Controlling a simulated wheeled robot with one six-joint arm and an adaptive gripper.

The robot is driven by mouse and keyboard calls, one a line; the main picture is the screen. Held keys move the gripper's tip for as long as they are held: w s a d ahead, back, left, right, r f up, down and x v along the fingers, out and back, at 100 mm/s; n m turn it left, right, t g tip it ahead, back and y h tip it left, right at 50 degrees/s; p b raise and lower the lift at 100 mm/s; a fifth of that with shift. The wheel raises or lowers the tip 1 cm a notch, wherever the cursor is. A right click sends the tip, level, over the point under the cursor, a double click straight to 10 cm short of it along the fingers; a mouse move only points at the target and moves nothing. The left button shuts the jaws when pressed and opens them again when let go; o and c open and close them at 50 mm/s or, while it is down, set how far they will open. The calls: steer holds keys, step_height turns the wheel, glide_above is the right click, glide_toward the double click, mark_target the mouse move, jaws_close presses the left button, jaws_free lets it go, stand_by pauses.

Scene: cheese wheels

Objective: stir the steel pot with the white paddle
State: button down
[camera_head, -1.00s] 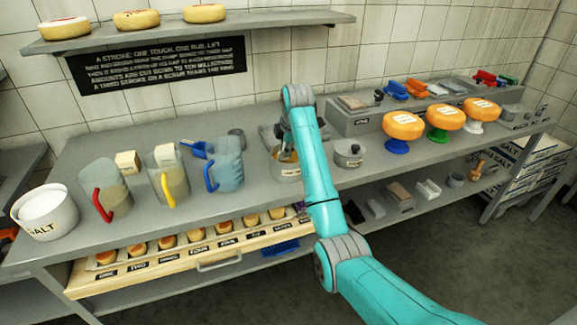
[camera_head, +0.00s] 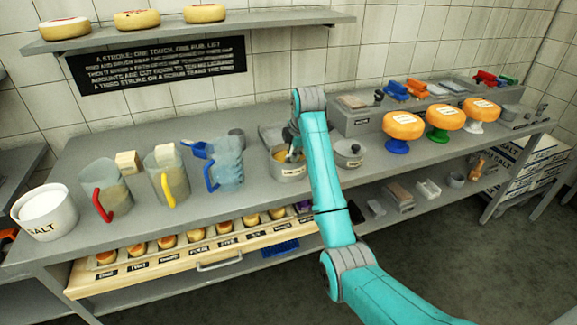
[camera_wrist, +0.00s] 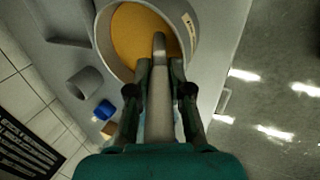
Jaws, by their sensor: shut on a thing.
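The steel pot (camera_head: 287,172) stands on the bench behind my arm, with a label on its front and yellow-orange contents. In the wrist view the pot (camera_wrist: 192,62) is open at the top and filled with a smooth orange mass. My gripper (camera_wrist: 159,75) is shut on the white paddle (camera_wrist: 159,110), which lies between the two dark fingers. The paddle's far end reaches over or into the orange contents; how deep it goes I cannot tell. In the head view my gripper (camera_head: 292,152) is small and partly hidden by my arm at the pot.
Orange cheese wheels (camera_head: 403,125) on stands are further right. A drawer of small cheeses (camera_head: 190,250) sits open below the bench front.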

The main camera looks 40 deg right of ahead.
steer(key=shift+w+d+r, duration=0.1)
steer(key=shift+w+d, duration=0.15)
steer(key=shift+w, duration=0.7)
step_height(320, 180, up, 10)
stand_by(0.7)
steer(key=shift+s, duration=0.1)
stand_by(1.1)
